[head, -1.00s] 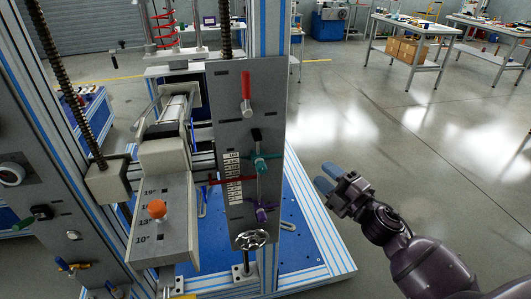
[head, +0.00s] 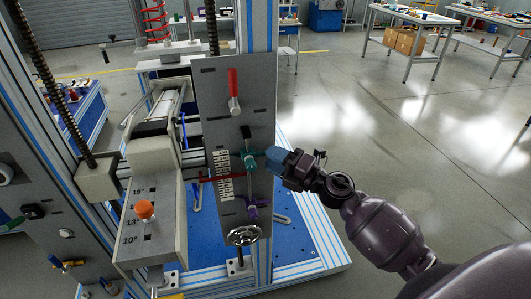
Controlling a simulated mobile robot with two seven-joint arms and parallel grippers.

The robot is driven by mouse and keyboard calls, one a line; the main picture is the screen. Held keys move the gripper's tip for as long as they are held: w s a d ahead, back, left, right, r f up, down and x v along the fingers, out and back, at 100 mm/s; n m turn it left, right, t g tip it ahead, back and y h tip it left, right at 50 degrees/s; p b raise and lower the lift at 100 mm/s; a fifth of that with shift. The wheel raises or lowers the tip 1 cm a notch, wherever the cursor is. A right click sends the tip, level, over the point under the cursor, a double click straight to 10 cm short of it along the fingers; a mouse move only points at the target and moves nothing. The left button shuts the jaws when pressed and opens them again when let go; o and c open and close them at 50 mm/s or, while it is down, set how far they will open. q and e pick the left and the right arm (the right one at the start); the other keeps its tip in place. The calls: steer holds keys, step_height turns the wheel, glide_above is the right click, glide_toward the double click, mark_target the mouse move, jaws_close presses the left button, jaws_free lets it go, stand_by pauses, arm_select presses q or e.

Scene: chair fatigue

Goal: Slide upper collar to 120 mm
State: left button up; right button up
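The grey panel (head: 222,107) stands upright on the machine frame. The teal upper collar (head: 250,161) sits on a vertical rod beside a white scale (head: 223,174). A red pointer (head: 218,178) crosses the scale a little below the teal collar. A purple lower collar (head: 252,208) is further down the rod. My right gripper (head: 277,158), with blue fingertips, is just right of the teal collar and points left at it. The fingertips overlap in this view, so their opening and any contact with the collar are unclear. My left gripper is out of view.
A red-handled lever (head: 234,92) is above the collars and a handwheel (head: 243,235) is below. An orange knob (head: 144,209) sits on an angled grey box to the left. Open floor lies right of the machine, with workbenches (head: 410,32) far behind.

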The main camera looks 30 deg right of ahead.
mark_target(256, 153)
steer(key=shift+x, duration=1.45)
jaws_close()
steer(key=shift+f, duration=0.15)
